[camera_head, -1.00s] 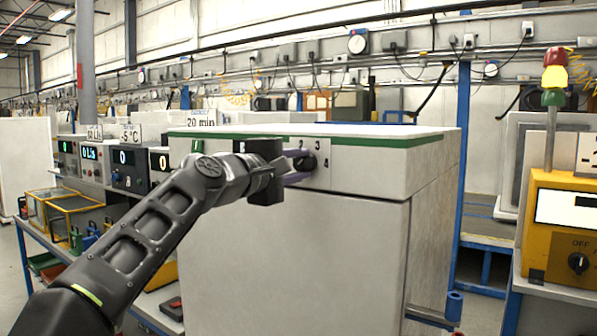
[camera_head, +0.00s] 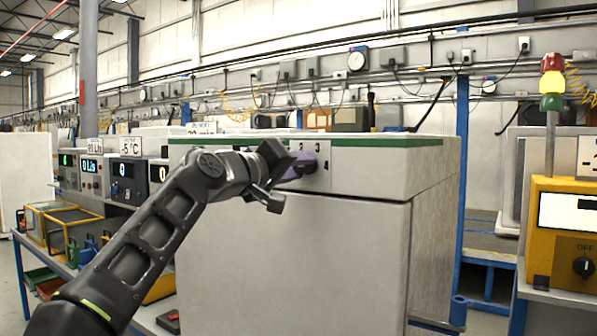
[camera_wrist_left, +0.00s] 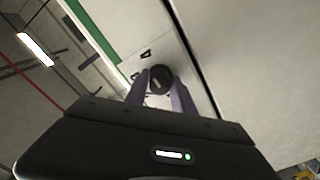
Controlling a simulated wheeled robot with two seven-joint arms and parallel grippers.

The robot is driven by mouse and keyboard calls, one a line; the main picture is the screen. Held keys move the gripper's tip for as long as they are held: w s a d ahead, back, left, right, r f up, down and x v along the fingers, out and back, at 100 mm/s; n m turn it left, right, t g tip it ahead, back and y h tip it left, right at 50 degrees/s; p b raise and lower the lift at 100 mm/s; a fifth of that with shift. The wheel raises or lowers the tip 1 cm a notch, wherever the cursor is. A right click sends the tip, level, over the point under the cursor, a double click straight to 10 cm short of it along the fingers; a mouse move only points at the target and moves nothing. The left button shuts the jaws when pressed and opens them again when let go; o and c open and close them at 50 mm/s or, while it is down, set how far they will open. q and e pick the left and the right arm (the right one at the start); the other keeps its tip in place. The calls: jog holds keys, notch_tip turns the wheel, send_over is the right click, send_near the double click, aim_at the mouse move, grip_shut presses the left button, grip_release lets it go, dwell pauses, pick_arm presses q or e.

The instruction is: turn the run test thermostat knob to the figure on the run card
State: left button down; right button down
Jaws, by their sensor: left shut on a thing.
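The thermostat knob (camera_head: 308,163) is a dark round knob on the upper front panel of a white cabinet (camera_head: 290,250) with a green stripe. Figures 2, 3 and 4 show around it in the head view. My left gripper (camera_head: 300,168) is shut on the knob, its purple fingers on either side. The wrist view shows the knob (camera_wrist_left: 159,80) between the two fingertips (camera_wrist_left: 160,84), with a 4 beside it and a light mark on its face. The gripper hides part of the dial. A card reading "20 min" is mostly hidden behind the cabinet. My right gripper is out of view.
A bench at left carries meters with small cards, one reading -5 °C (camera_head: 131,146), and yellow-framed boxes (camera_head: 60,222). A yellow unit (camera_head: 570,225) with an OFF knob and a stacked signal light (camera_head: 552,80) stands at right.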

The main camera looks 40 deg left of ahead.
pick_arm(q)
jog(key=shift+f, duration=0.15)
dwell(0.3)
jog(key=c, duration=1.1)
grip_release()
jog(key=shift+o, duration=0.2)
jog(key=s+b, duration=0.2)
jog(key=s, duration=0.5)
jog(key=shift+s, duration=0.4)
jog(key=shift+d, duration=0.1)
